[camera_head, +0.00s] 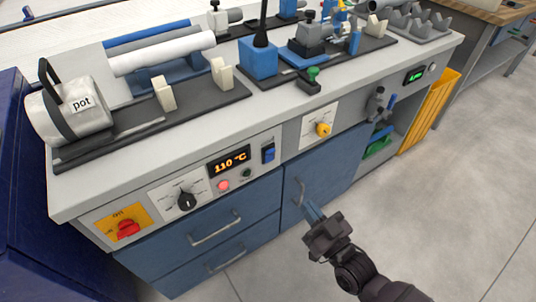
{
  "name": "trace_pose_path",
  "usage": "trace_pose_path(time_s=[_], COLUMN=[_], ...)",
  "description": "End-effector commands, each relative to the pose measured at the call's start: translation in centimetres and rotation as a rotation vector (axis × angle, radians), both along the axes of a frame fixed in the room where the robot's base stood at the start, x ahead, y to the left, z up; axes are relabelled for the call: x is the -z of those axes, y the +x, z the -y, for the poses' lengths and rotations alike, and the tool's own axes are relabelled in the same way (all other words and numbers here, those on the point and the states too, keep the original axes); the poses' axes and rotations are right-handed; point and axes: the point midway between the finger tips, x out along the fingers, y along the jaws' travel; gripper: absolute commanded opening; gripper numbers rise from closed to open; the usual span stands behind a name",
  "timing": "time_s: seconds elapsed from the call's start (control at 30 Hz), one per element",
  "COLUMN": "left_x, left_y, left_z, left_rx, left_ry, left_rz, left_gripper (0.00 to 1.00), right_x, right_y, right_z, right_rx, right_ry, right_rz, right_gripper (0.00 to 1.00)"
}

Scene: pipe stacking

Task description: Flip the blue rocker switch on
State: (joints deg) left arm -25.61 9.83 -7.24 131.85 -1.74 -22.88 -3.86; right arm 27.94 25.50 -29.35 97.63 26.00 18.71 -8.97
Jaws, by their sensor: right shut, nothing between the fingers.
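The blue rocker switch (269,153) sits on the bench's front panel, just right of the orange display (229,161) reading 110 °C. It is too small to tell which side is pressed. My right gripper (314,211) is below and to the right of the switch, apart from it, in front of the blue cabinet door. Its fingers look closed together and hold nothing. My left gripper does not show.
A red knob (128,229), a black dial (187,201) and a yellow knob (323,129) are on the same panel. Drawer handles (214,229) stick out below. The floor at right is clear.

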Motion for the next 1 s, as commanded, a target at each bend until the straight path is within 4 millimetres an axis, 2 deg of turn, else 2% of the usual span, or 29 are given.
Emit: trace_pose_path(time_s=[0.03, 0.3, 0.57, 0.77, 1.0], left_x=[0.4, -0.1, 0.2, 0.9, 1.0], left_y=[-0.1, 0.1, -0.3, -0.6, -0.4], left_z=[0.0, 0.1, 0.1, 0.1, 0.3], left_rx=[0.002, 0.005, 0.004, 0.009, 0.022], left_ry=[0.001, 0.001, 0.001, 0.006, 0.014], left_rz=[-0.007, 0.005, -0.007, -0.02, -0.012], left_gripper=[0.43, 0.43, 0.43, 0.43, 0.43], right_x=[0.5, 0.0, 0.0, -0.3, -1.0], right_y=[0.2, 0.7, 1.0, 2.9, 6.2], right_z=[-0.2, -0.4, -0.6, -2.0, -4.5], right_rx=[-0.006, -0.011, -0.011, -0.011, -0.01], right_ry=[0.003, 0.012, 0.011, 0.014, 0.015], right_rz=[0.003, 0.021, 0.02, 0.018, 0.017], right_gripper=[0.0, 0.0, 0.0, 0.0, 0.0])
